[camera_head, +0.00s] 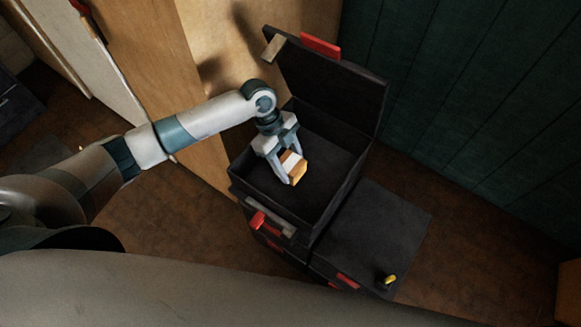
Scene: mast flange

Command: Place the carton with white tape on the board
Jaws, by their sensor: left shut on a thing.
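My left gripper (288,164) reaches in from the left and points down over the open black box (240,183). It is shut on a small orange-brown carton with a white band of tape (298,173). The carton is over or inside the box opening; I cannot tell whether it touches the floor of the box. The fingers hide part of the carton. I cannot make out for certain which surface is the board. My right gripper is not in view.
The box's lid (330,85) stands open at the back, with a red latch (320,45). A lower black box (375,230) with a flat top stands to the right, with a small yellow-tipped item (389,280) near its front corner. Brown floor is free farther right.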

